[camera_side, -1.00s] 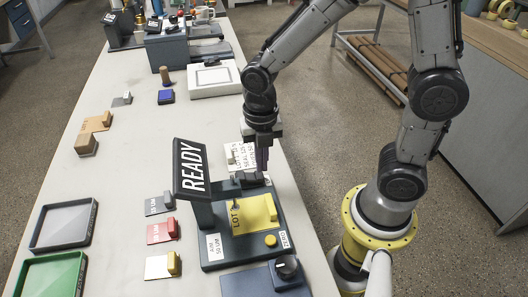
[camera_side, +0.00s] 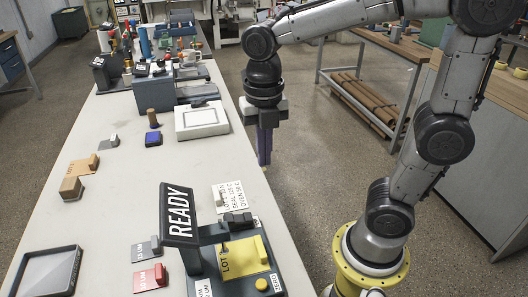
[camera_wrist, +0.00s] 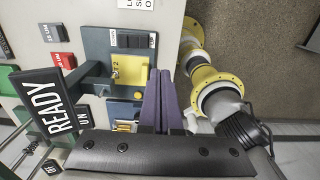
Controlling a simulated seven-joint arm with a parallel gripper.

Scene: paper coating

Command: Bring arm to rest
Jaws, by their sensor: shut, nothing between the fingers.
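My gripper (camera_side: 264,163) hangs pointing down past the right edge of the white table (camera_side: 120,155), in front of the floor in the side view. Its purple fingers are closed together with nothing between them. They also show shut in the wrist view (camera_wrist: 158,75). My arm reaches over from its yellow base at the lower right. The coating station with a "READY" sign (camera_side: 178,213) stands at the table's near right. A yellow "LOT 2" piece (camera_side: 241,257) lies on it, apart from my gripper.
A white printed card (camera_side: 229,196) lies behind the station. A white framed plate (camera_side: 201,120), a blue pad (camera_side: 153,139) and a wooden-handled stamp (camera_side: 152,118) stand farther back. A dark tray (camera_side: 48,272) is at the near left. The floor right of the table is clear around my gripper.

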